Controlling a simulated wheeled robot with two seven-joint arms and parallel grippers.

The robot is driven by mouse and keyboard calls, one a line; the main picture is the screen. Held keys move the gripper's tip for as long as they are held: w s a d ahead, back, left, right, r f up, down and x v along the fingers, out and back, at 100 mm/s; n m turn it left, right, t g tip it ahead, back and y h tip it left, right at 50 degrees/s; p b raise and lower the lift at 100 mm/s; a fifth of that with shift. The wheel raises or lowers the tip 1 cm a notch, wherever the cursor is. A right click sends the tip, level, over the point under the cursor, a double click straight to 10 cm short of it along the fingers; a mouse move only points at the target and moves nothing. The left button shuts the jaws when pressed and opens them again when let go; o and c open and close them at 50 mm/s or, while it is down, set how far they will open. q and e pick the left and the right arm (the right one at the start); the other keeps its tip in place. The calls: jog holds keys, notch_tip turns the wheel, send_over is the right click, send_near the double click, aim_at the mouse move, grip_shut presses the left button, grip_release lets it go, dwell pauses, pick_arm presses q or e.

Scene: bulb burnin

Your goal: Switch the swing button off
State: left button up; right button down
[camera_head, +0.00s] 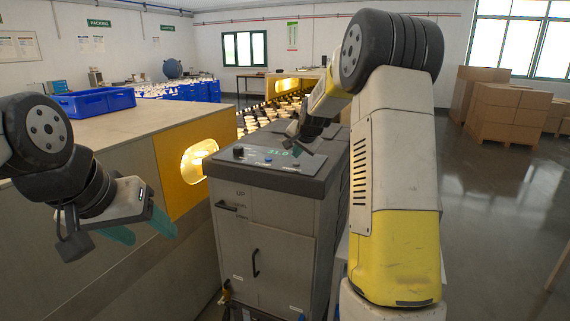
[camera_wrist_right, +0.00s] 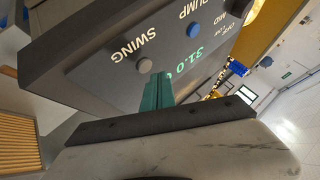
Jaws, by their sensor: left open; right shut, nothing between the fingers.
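The swing button (camera_wrist_right: 144,65) is a round grey button beside the printed word SWING on the dark control panel (camera_wrist_right: 105,70) in the right wrist view. In the head view the panel is the top of a grey cabinet (camera_head: 265,215). My right gripper (camera_wrist_right: 160,82) is shut and empty, its teal fingertips beside the swing button in the picture; I cannot tell whether they touch. It also shows over the panel in the head view (camera_head: 297,148). My left gripper (camera_head: 145,228) is open and empty at the left, away from the panel.
A blue button (camera_wrist_right: 193,29) marked PUMP and a green display (camera_wrist_right: 194,57) reading 31.0 are close to the swing button. A wooden-sided machine (camera_head: 110,165) with a lit yellow opening stands left of the cabinet. Cardboard boxes (camera_head: 505,112) stand at the back right.

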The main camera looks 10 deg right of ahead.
aim_at(297, 164)
jog(key=shift+r, duration=2.75)
